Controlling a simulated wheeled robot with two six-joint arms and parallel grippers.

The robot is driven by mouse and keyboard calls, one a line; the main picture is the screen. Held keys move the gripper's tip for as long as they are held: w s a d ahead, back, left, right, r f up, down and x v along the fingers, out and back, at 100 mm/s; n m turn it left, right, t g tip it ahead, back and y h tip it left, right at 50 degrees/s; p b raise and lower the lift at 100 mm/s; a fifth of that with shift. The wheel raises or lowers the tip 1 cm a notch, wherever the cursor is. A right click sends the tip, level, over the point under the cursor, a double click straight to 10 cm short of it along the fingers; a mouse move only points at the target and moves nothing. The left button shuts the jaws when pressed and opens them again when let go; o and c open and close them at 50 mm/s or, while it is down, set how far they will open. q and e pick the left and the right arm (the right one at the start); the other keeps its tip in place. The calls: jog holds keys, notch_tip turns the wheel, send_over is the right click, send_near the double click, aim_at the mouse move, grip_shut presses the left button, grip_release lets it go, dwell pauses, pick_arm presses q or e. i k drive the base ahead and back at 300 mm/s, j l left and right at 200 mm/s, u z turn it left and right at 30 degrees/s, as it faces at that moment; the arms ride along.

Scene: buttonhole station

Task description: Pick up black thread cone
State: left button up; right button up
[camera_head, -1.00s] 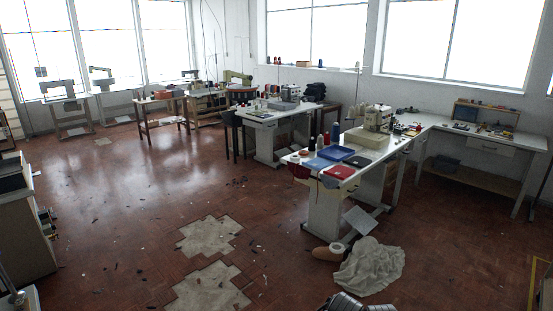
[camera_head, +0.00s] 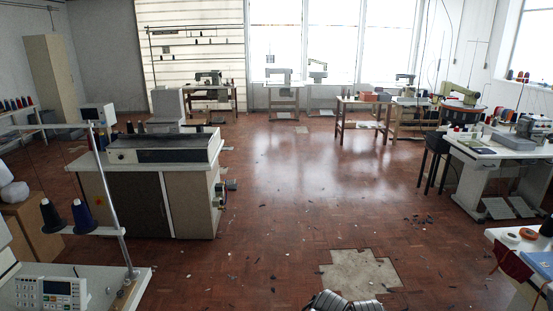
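A black thread cone (camera_head: 50,216) stands upright on a holder at the lower left of the head view, above a machine table. A dark navy cone (camera_head: 84,216) stands just right of it on the same holder. Smaller dark cones (camera_head: 135,127) stand on the grey cabinet machine farther back. Neither gripper can be made out. A silver ribbed part of mine shows at the bottom edge, and no gripper fingers are visible on it.
A thin metal pole (camera_head: 108,205) rises beside the cones, with a control panel (camera_head: 50,293) below. The cabinet machine (camera_head: 150,195) stands behind. A table corner (camera_head: 505,245) is at lower right. The middle floor is open, with a bare patch (camera_head: 360,273) and scattered scraps.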

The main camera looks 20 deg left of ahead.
aim_at(52, 219)
jog(key=i+j+u, duration=0.1)
jog(key=i+u, duration=0.7)
jog(key=i+l+u, duration=0.2)
jog(key=i+u, duration=0.35)
jog(key=u, duration=0.3)
jog(key=i+u, duration=0.1)
jog(key=u, duration=0.35)
jog(key=i+u, duration=0.15)
jog(key=u, duration=0.3)
jog(key=i+l+u, duration=0.1)
jog(key=u, duration=0.35)
jog(key=i+u, duration=0.2)
jog(key=u, duration=0.2)
jog(key=i+l+u, duration=0.15)
jog(key=u, duration=0.25)
jog(key=i+l+u, duration=0.15)
jog(key=u, duration=0.3)
